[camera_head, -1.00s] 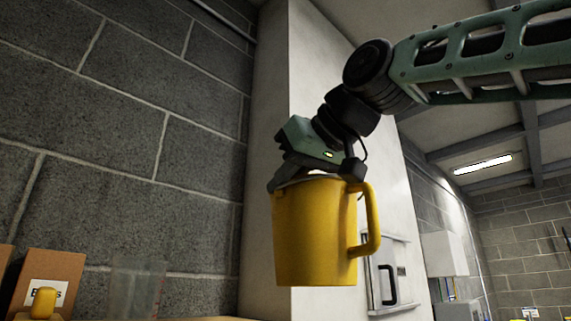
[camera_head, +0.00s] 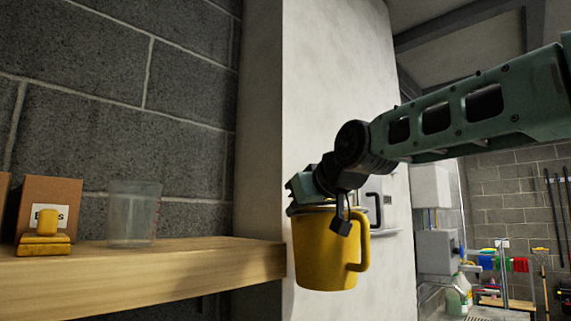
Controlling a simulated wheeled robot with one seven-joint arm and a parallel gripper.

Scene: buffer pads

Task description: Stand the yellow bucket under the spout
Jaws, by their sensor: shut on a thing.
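The yellow bucket (camera_head: 324,256), shaped like a jug with a side handle on its right, hangs upright in the air in front of a pale pillar. My gripper (camera_head: 325,208) is at the bucket's top rim, shut on it from above. The fingers partly cover the rim, and the inside of the bucket is hidden. No spout can be made out clearly in this view.
A wooden shelf (camera_head: 150,272) at the left holds a clear beaker (camera_head: 133,215), a cardboard box (camera_head: 52,197) and a small yellow object (camera_head: 44,235). The shelf's end is close to the bucket's left.

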